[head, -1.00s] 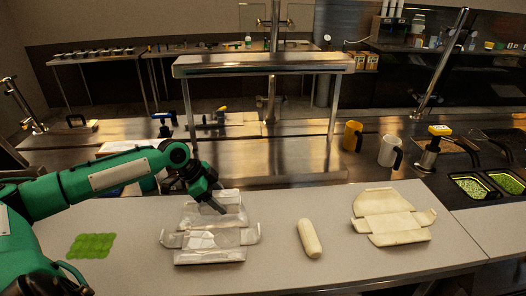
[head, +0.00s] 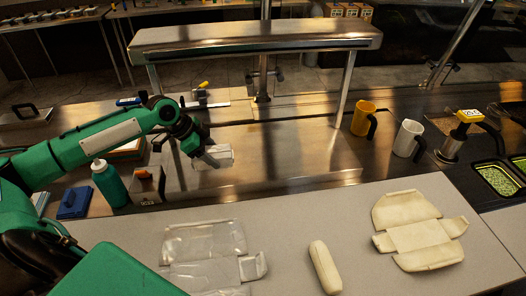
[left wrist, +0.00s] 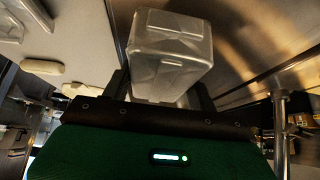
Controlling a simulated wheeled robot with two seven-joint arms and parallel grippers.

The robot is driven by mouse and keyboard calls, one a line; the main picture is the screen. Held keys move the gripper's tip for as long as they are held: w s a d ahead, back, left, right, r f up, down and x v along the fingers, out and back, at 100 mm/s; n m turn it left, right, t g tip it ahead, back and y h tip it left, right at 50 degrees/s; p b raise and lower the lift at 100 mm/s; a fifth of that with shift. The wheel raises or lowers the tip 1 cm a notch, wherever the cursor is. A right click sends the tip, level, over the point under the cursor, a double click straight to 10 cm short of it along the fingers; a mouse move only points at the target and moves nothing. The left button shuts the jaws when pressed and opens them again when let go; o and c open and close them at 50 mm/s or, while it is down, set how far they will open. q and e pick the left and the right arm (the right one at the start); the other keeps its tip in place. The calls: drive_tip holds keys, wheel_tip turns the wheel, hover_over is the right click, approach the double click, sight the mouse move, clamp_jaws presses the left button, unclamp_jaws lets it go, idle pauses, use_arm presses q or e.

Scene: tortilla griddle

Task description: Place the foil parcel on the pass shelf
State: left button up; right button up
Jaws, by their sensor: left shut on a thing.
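The foil parcel (head: 219,156) is a small pale, box-like packet. It is held between the fingers of my left gripper (head: 208,156), above the steel counter and in front of the pass shelf. In the left wrist view the parcel (left wrist: 170,55) fills the space between the two dark fingers and looks silvery and folded. The pass shelf (head: 255,40) is a long raised metal shelf on posts, with a bare top, farther back and higher in the picture. My right gripper is not in view.
An open clear sheet (head: 200,240), a pale roll (head: 323,266) and an open pale wrapper (head: 420,238) lie on the light counter. A green bottle (head: 110,183) stands at left. Yellow (head: 362,118) and white (head: 406,139) mugs stand right of the shelf posts.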

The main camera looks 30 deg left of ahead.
use_arm(q)
drive_tip(key=w+d+p, duration=0.1)
drive_tip(key=w+d, duration=0.2)
drive_tip(key=d, duration=0.1)
drive_tip(key=w+d+p, duration=0.2)
drive_tip(key=w+d, duration=0.1)
drive_tip(key=d, duration=0.1)
drive_tip(key=w+d+p, duration=0.1)
drive_tip(key=w+d, duration=0.2)
drive_tip(key=d, duration=0.1)
drive_tip(key=shift+w+d+p, duration=0.2)
drive_tip(key=shift+w+p, duration=0.15)
drive_tip(key=shift+f+p, duration=0.95)
drive_tip(key=shift+f, duration=0.85)
drive_tip(key=o, duration=1.1)
drive_tip(key=shift+s, duration=0.1)
drive_tip(key=b+v, duration=0.3)
drive_tip(key=v, duration=0.9)
